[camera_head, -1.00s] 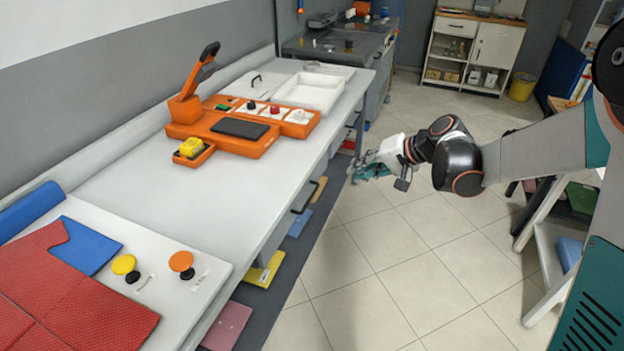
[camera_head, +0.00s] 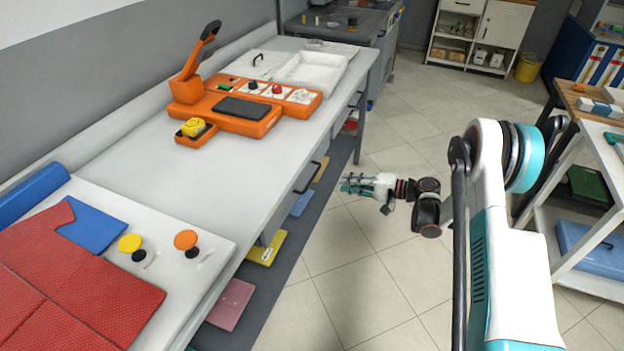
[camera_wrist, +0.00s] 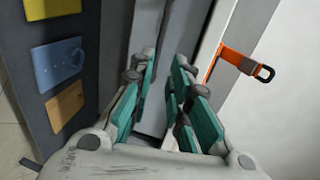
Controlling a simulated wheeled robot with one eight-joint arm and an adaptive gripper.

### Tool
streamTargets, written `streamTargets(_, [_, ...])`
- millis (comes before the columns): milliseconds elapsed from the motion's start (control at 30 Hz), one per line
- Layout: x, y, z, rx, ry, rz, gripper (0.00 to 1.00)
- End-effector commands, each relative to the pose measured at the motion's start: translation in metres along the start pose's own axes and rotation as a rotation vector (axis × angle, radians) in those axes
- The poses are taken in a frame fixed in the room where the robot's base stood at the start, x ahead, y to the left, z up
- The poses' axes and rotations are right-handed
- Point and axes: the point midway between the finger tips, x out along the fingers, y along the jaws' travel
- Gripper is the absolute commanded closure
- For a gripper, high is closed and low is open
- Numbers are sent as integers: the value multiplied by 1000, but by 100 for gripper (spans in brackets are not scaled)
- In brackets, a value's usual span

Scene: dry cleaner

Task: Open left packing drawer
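The drawer front under the long white packing table shows in the head view as a grey panel with a black bar handle (camera_head: 307,178). The drawer looks closed. My gripper (camera_head: 352,184) is to the right of this handle, apart from it, with its fingers pointing toward the table's front side. In the wrist view, the teal fingers of my gripper (camera_wrist: 164,75) are spread, with nothing held between them. A grey and white table edge lies beyond the fingers. I cannot make out the drawer handle in the wrist view.
The white packing table (camera_head: 130,168) carries an orange press (camera_head: 225,122) and a white tray (camera_head: 318,70). Coloured pads, including a yellow one (camera_head: 267,247), lie low under the table. Open tiled floor (camera_head: 345,275) is in front. A white shelf rack (camera_head: 545,265) stands at right.

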Motion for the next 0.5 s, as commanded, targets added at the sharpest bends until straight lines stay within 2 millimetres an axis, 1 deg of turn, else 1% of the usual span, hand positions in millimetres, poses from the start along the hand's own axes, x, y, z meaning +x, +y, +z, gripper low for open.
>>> streamTargets(167, [19,3,1,0,-3,-3,83])
streamTargets(500, [84,4,1,-1,-3,-1,83])
